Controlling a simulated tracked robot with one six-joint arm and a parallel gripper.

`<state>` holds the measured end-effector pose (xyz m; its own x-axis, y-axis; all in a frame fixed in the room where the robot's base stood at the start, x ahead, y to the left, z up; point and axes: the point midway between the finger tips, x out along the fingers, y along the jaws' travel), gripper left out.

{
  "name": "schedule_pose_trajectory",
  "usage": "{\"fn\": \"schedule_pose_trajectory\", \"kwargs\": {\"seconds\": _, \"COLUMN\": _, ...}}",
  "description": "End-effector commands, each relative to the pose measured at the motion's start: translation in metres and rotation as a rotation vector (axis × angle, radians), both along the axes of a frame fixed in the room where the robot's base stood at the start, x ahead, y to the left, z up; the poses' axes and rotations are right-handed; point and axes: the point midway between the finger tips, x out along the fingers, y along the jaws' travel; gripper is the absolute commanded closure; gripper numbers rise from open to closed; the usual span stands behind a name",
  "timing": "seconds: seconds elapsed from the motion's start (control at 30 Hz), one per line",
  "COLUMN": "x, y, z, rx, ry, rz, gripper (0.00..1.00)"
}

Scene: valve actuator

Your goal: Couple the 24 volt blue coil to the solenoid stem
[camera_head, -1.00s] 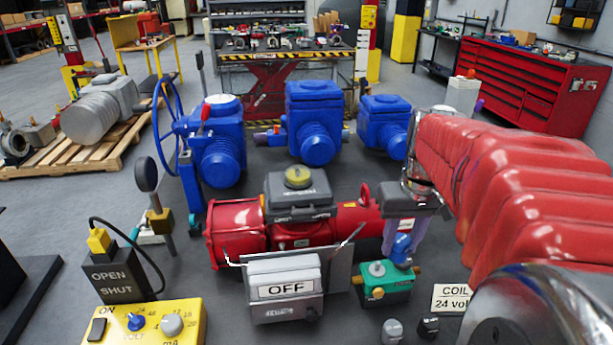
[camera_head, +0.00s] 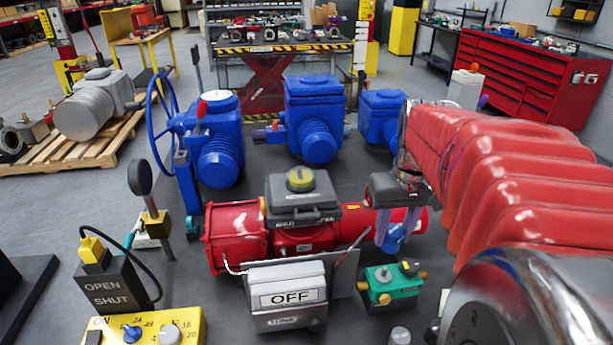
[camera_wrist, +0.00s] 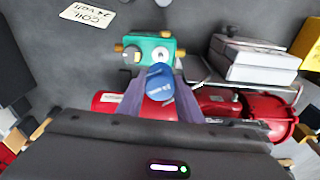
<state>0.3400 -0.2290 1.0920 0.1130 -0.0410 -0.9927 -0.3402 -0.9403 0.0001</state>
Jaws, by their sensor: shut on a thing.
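The blue coil (camera_head: 393,238) is held between the purple fingers of my gripper (camera_head: 396,232). In the wrist view the coil (camera_wrist: 160,84) sits between the fingertips (camera_wrist: 160,98). The green valve body (camera_head: 385,293) with brass fittings stands on the floor in front of the red actuator. The coil is apart from it, above and behind it in the head view. In the wrist view the green body (camera_wrist: 146,42) lies just beyond the coil. A pale round stem (camera_wrist: 160,54) on its top shows bare beside a grey knob (camera_wrist: 134,53).
The red actuator (camera_head: 235,232) lies close behind the coil. A grey OFF box (camera_head: 287,295) stands left of the green body. A grey cylinder (camera_head: 399,336) stands in front of it. The coil label (camera_wrist: 87,14) lies on open floor.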

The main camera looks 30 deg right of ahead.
Motion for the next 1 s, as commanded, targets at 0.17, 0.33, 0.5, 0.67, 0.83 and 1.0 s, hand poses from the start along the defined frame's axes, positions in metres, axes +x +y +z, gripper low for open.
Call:
{"fn": "schedule_pose_trajectory", "kwargs": {"seconds": 0.17, "x": 0.000, "y": -0.001, "z": 0.000, "rx": 0.000, "ry": 0.000, "rz": -0.002, "gripper": 0.93}}
{"fn": "schedule_pose_trajectory", "kwargs": {"seconds": 0.33, "x": -0.001, "y": -0.001, "z": -0.001, "rx": 0.000, "ry": 0.000, "rz": -0.006, "gripper": 0.93}}
{"fn": "schedule_pose_trajectory", "kwargs": {"seconds": 0.5, "x": -0.001, "y": -0.001, "z": -0.007, "rx": 0.000, "ry": 0.001, "rz": -0.006, "gripper": 0.93}}
{"fn": "schedule_pose_trajectory", "kwargs": {"seconds": 0.67, "x": -0.001, "y": -0.001, "z": -0.017, "rx": 0.000, "ry": 0.000, "rz": -0.006, "gripper": 0.93}}
{"fn": "schedule_pose_trajectory", "kwargs": {"seconds": 0.83, "x": -0.002, "y": -0.001, "z": -0.029, "rx": 0.001, "ry": 0.001, "rz": -0.007, "gripper": 0.93}}
{"fn": "schedule_pose_trajectory", "kwargs": {"seconds": 1.0, "x": -0.001, "y": -0.001, "z": -0.041, "rx": 0.001, "ry": 0.001, "rz": -0.007, "gripper": 0.93}}
